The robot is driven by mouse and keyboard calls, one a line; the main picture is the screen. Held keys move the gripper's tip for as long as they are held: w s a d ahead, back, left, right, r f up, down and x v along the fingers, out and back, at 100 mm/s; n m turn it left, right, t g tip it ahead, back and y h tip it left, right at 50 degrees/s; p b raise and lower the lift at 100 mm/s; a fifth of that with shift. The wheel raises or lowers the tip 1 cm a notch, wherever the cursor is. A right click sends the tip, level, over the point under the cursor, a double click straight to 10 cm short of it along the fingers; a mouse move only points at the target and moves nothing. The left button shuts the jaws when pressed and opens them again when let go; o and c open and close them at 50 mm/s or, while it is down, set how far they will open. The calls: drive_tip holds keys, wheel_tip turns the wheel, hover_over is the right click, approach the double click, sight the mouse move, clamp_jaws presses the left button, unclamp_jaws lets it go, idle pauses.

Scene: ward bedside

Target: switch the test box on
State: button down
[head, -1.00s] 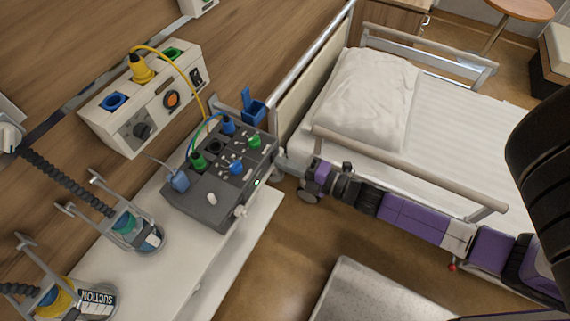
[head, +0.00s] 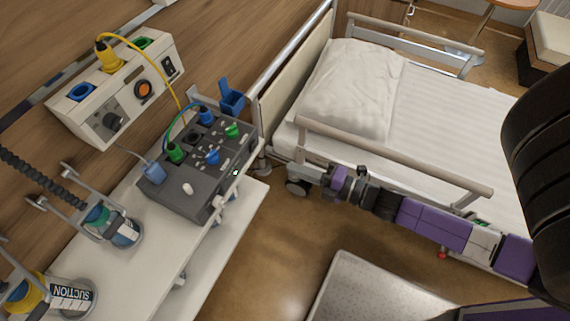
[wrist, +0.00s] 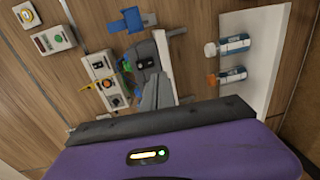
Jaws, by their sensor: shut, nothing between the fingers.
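The test box (head: 190,172) is a dark grey case on the white shelf by the wall. Its top carries blue and green plugs, small pale levers and a white knob (head: 187,188). I cannot tell which control is the switch.
A socket panel (head: 118,92) with a yellow plug is on the wall behind the box. A blue holder (head: 231,98) stands at its far end. Suction bottles (head: 118,228) are left of it. The bed rail (head: 390,155) runs close by my arm.

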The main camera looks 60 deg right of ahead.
drive_tip(key=shift+s+f+b, duration=0.15)
drive_tip(key=shift+s+b, duration=0.05)
drive_tip(key=shift+s, duration=0.8)
drive_tip(key=shift+s+f+b, duration=0.1)
drive_tip(key=shift+s+b, duration=0.1)
drive_tip(key=shift+s, duration=0.8)
drive_tip(key=shift+d, duration=0.1)
drive_tip(key=s+a+r+m+g, duration=0.1)
drive_tip(key=s+a+r+m, duration=0.3)
drive_tip(key=a+r+m, duration=0.3)
drive_tip(key=s+a+r+m+g, duration=0.1)
drive_tip(key=s+a+r+m, duration=0.3)
drive_tip(key=a+r+m, duration=0.3)
drive_tip(key=a+m, duration=0.4)
drive_tip(key=shift+s+a+h, duration=0.2)
drive_tip(key=shift+s+h, duration=0.05)
drive_tip(key=shift+h, duration=0.05)
